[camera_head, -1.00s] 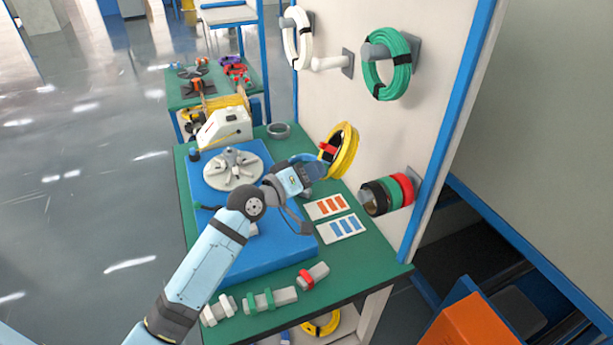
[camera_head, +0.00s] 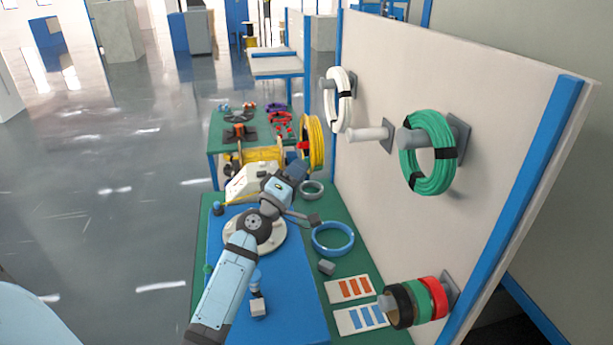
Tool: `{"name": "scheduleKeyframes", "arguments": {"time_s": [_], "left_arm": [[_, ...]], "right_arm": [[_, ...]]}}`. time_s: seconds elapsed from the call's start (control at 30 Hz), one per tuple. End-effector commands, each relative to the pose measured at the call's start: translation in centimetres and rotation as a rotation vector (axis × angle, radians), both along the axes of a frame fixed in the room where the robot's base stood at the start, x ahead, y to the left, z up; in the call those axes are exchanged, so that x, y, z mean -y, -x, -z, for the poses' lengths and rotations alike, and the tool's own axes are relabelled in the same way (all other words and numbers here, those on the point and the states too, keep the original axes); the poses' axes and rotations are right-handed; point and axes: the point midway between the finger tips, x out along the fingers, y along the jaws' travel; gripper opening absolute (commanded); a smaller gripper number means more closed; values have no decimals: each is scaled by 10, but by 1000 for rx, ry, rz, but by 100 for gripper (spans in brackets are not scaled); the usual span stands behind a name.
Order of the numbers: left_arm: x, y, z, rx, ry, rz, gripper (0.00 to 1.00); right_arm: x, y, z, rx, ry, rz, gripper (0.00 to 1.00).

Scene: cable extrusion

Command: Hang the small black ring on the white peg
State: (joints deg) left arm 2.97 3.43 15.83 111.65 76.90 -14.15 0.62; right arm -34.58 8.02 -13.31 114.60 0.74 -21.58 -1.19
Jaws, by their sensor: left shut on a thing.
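The white peg (camera_head: 367,134) juts from the wall panel between a white coil and a green coil; nothing hangs on it. A black ring (camera_head: 399,305) is at the near end of a stack with a green and a red ring on a lower wall peg, down right. My left gripper (camera_head: 299,169) is above the back of the bench, left of the white peg and lower. It is shut on a yellow ring (camera_head: 317,144) with a red band, held upright; the contact itself is hard to see. My right gripper is out of view.
A white coil (camera_head: 337,101) and a green coil (camera_head: 424,153) hang beside the white peg. A blue ring (camera_head: 344,250) and a grey ring (camera_head: 312,199) lie on the green bench (camera_head: 296,265). Colour-marked cards (camera_head: 360,320) lie near the front. The wall panel (camera_head: 480,110) bounds the right side.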

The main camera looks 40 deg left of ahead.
Motion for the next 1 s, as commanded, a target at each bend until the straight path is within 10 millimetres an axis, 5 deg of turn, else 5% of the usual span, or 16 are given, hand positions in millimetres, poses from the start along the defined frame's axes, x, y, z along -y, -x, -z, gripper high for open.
{"name": "scheduleKeyframes", "arguments": {"time_s": [0.2, 1.0], "left_arm": [[9, -10, -2, 2, 2, 1, 0], [52, -58, -1, 2, 0, 2, 0]], "right_arm": [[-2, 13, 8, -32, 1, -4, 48], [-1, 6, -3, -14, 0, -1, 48]]}}
